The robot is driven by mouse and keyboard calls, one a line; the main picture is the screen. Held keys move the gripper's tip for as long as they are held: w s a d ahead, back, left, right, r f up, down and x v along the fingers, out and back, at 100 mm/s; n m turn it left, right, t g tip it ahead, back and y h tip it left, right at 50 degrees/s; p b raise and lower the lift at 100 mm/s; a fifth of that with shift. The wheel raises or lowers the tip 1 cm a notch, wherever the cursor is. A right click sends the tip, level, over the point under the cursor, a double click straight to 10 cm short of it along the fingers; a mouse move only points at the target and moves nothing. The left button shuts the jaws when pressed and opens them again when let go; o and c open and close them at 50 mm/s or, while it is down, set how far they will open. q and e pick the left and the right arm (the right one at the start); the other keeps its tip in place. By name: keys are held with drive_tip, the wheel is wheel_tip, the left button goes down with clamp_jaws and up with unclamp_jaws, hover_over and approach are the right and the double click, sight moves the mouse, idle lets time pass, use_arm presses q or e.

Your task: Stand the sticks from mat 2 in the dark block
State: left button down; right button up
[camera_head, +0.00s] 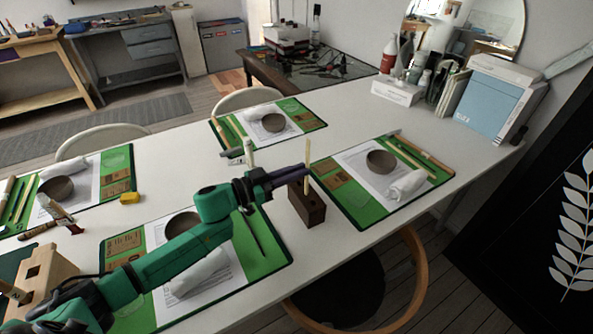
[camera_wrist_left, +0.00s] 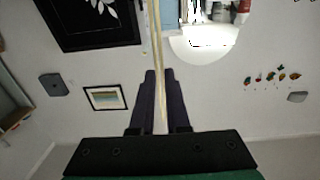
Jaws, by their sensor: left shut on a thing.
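My left gripper (camera_head: 306,172) is shut on a thin pale stick (camera_head: 307,153), held upright over the dark brown block (camera_head: 308,210). The stick's lower end is at the block's top; I cannot tell whether it is in a hole. In the left wrist view the stick (camera_wrist_left: 157,50) runs between the two dark fingers (camera_wrist_left: 160,85). Pale sticks lie on the right green mat (camera_head: 345,212), along its far right side (camera_head: 405,158). The mats bear no number that I can read. My right gripper is out of view.
The near mat (camera_head: 275,262) has a bowl (camera_head: 180,223) and rolled cloth under my arm. A far mat (camera_head: 312,122) and left mat (camera_head: 122,163) also hold bowls. A yellow piece (camera_head: 130,197) and pale wooden block (camera_head: 45,276) stand left. White table shows between mats.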

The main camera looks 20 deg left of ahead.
use_arm(q)
drive_tip(key=c, duration=0.8)
unclamp_jaws()
drive_tip(key=p+v, duration=0.4)
drive_tip(key=v, duration=0.5)
drive_tip(key=shift+r, duration=0.1)
